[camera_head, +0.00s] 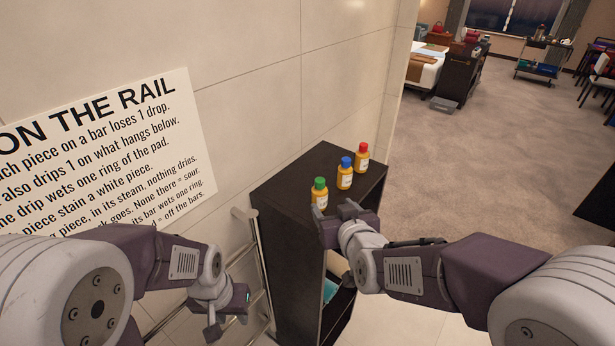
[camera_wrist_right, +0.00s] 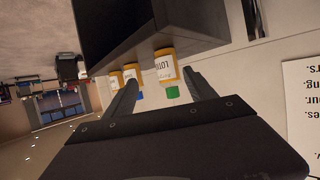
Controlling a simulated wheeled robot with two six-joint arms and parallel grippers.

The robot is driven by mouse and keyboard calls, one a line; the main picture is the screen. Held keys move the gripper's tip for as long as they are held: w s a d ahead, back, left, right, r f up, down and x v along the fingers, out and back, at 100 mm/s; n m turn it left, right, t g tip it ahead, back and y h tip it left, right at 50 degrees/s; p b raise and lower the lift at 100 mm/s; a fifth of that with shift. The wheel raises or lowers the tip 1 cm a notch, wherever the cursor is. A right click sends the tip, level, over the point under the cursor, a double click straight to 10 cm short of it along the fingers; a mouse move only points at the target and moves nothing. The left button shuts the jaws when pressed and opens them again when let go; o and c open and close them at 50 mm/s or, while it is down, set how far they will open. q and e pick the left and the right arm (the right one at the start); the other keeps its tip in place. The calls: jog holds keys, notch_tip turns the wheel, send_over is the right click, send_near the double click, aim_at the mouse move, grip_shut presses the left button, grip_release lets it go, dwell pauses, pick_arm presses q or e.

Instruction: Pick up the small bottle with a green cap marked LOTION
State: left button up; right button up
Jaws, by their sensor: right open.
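The small orange bottle with a green cap (camera_head: 320,194) stands upright on top of the dark cabinet, nearest of three bottles in a row. In the right wrist view, which is upside down, its label (camera_wrist_right: 165,68) reads "LOTI" in part. My right gripper (camera_head: 338,218) is open and empty at the cabinet's near edge, just short of the bottle. In the wrist view the bottle shows between the two fingers (camera_wrist_right: 163,92), with no contact visible. My left gripper (camera_head: 228,312) hangs low by the wall rack; its finger gap is unclear.
A blue-capped bottle (camera_head: 345,173) and a red-capped bottle (camera_head: 362,157) stand behind the green-capped one. The dark cabinet (camera_head: 285,190) has an open front with items inside. A metal rack (camera_head: 258,250) and a tiled wall with a sign (camera_head: 110,150) are left. Carpeted floor lies right.

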aim_at(322, 197)
jog(key=shift+s+a+r+p, duration=0.2)
jog(key=shift+s+a+r, duration=0.05)
jog(key=shift+r, duration=0.15)
jog(key=shift+s+a+r+p, duration=0.2)
jog(key=shift+s+r, duration=0.05)
jog(key=shift+r, duration=0.15)
jog(key=p+x, duration=0.1)
jog(key=x, duration=0.3)
jog(key=shift+a, duration=0.2)
jog(key=shift+w+d, duration=0.1)
jog(key=p+x, duration=0.2)
jog(key=x, duration=0.2)
jog(key=shift+w+a+f, duration=0.1)
jog(key=shift+w+a, duration=0.1)
jog(key=shift+w, duration=0.25)
jog(key=shift+y, duration=0.3)
jog(key=shift+c, duration=1)
jog(key=shift+s+d, duration=0.1)
jog(key=shift+s, duration=0.2)
jog(key=c, duration=1)
grip_shut()
pick_arm(q)
jog(key=r, duration=0.4)
jog(key=shift+s+d+r, duration=0.35)
pick_arm(e)
jog(key=shift+w, duration=0.1)
